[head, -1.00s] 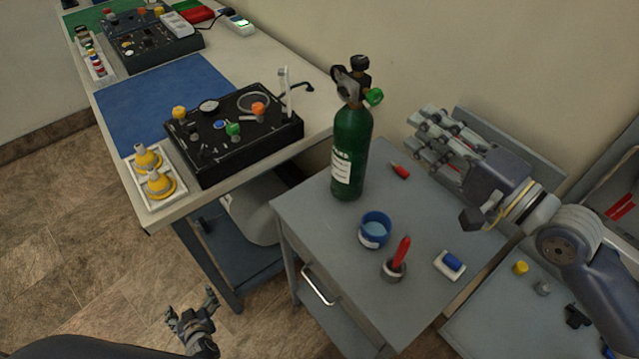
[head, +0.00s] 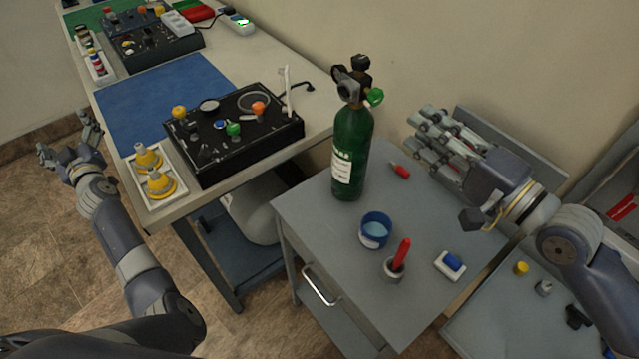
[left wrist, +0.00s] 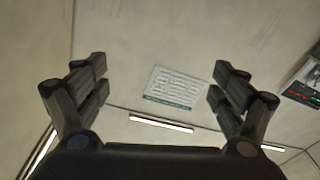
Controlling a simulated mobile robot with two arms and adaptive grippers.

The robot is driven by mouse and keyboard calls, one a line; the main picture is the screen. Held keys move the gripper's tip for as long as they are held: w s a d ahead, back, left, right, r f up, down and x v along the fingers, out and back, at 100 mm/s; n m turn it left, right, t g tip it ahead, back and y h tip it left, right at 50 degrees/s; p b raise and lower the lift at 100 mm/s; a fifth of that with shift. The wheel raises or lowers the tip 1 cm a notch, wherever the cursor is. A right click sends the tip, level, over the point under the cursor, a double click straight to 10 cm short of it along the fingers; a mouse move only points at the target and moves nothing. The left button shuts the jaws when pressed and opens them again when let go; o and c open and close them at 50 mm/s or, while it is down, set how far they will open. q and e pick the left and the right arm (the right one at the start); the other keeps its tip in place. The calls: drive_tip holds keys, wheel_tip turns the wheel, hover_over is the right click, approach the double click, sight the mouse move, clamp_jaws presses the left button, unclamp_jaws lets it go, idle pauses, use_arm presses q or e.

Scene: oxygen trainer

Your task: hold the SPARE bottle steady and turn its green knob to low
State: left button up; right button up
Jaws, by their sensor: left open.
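The SPARE bottle (head: 351,150) is a dark green cylinder with a white label, standing upright on the grey cabinet top. Its green knob (head: 375,97) sticks out to the right of the black valve at its top. The knob's setting is too small to read. My left gripper (head: 66,142) is open and empty, left of the white bench and far from the bottle.
The cabinet top (head: 310,205) also holds a blue cup (head: 375,231), a red marker in a small holder (head: 394,270), a red pen (head: 399,170) and a blue-white block (head: 450,265). The bench carries a black control panel (head: 245,150) and yellow cones (head: 158,186). A wall stands behind.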

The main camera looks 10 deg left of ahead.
use_arm(q)
drive_tip(key=w+d+r+m+t+h, duration=0.45)
drive_tip(key=w+d+r+m, duration=0.2)
drive_tip(key=d, duration=0.45)
drive_tip(key=w+d+r+m+t+h, duration=0.45)
drive_tip(key=d+r, duration=0.25)
drive_tip(key=d, duration=0.4)
drive_tip(key=w+d+f+m+h, duration=0.1)
drive_tip(key=d+m+h, duration=0.35)
drive_tip(key=d, duration=0.45)
drive_tip(key=m+g+h, duration=0.4)
drive_tip(key=g+h, duration=0.2)
drive_tip(key=h, duration=0.4)
approach(349, 155)
drive_tip(key=w+d+f, duration=0.1)
drive_tip(key=w, duration=0.3)
drive_tip(key=w+d+f, duration=0.1)
drive_tip(key=w+d, duration=0.1)
drive_tip(key=w, duration=0.2)
drive_tip(key=w+d+f, duration=0.1)
drive_tip(key=w+d, duration=0.1)
drive_tip(key=w, duration=0.2)
drive_tip(key=shift+f, duration=0.25)
drive_tip(key=shift+c, duration=0.3)
